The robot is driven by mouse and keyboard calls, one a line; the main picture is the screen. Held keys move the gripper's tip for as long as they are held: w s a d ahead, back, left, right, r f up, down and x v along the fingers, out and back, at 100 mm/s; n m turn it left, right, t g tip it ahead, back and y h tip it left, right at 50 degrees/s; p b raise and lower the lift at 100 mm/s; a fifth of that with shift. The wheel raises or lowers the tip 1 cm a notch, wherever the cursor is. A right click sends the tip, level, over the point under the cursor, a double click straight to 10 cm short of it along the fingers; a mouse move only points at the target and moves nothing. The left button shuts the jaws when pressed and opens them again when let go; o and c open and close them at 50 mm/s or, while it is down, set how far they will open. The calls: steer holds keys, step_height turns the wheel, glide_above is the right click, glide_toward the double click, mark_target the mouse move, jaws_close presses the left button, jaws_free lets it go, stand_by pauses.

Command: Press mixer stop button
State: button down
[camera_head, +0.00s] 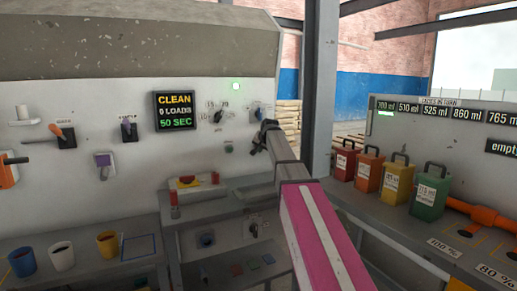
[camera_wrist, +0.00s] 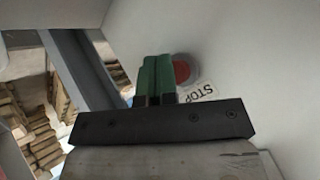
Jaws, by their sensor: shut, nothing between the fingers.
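The red stop button (camera_wrist: 183,71) is on a pale panel in the wrist view, with a white STOP label (camera_wrist: 196,93) beside it. My gripper (camera_wrist: 156,62) has its two green fingers together and empty. The fingertips overlap the left edge of the button in this view; I cannot tell whether they touch it. In the head view my gripper (camera_head: 255,144) is near the right end of the grey panel (camera_head: 200,108), and the stop button cannot be made out there.
A display (camera_head: 175,111) reads CLEAN, 0 LOADS, 50 SEC. Several knobs and levers line the panel. Cups (camera_head: 62,256) stand on the left bench. Coloured canisters (camera_head: 396,178) stand on the right bench. A grey post (camera_head: 321,80) rises behind my arm.

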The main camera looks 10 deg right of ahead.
steer(key=shift+w+a, duration=0.15)
steer(key=shift+w, duration=0.35)
stand_by(0.6)
steer(key=shift+s, duration=0.1)
steer(key=shift+s+d, duration=0.3)
steer(key=shift+s, duration=0.5)
steer(key=shift+s+d, duration=0.25)
steer(key=shift+s, duration=0.55)
steer(key=shift+s+d, duration=0.3)
steer(key=shift+s, duration=0.5)
steer(key=shift+s+d, duration=0.25)
steer(key=shift+s, duration=0.55)
